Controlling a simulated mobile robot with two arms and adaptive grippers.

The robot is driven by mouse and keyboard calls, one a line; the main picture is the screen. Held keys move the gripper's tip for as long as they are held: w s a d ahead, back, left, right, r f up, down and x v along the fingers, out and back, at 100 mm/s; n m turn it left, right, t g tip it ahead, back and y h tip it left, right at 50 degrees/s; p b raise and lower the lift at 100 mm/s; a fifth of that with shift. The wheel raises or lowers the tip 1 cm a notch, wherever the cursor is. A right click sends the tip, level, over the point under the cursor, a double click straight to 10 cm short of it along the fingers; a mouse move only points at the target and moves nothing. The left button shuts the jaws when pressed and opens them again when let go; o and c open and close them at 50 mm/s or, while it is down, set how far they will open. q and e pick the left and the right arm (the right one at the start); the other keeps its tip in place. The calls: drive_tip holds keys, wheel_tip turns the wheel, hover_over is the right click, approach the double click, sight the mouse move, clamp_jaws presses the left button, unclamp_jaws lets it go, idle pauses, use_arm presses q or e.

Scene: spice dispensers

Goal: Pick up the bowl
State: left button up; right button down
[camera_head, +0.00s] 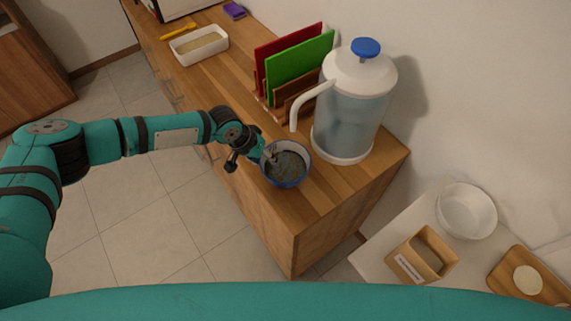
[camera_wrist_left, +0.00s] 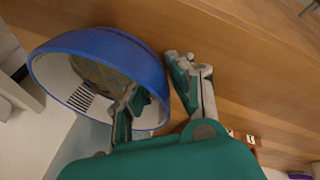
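A bowl (camera_head: 286,163), blue outside with dark grey contents or lining, stands at the front end of the wooden counter. My left gripper (camera_head: 253,157) is at its left rim. In the left wrist view the blue bowl (camera_wrist_left: 110,45) appears tilted by the camera angle. There my left gripper (camera_wrist_left: 155,78) straddles the rim, one finger inside the bowl and the other outside. The fingers are spread, with a gap visible between the outer finger and the wall. My right gripper is not in view.
A large white jug (camera_head: 352,105) with a blue knob stands just behind the bowl. Red and green boards (camera_head: 300,65) stand in a rack farther back. A white dish (camera_head: 199,45) sits at the far end. A white bowl (camera_head: 467,212) and wooden box (camera_head: 422,258) are on a separate surface.

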use_arm(q)
drive_tip(key=shift+c, duration=0.3)
clamp_jaws()
drive_tip(key=shift+r, duration=0.25)
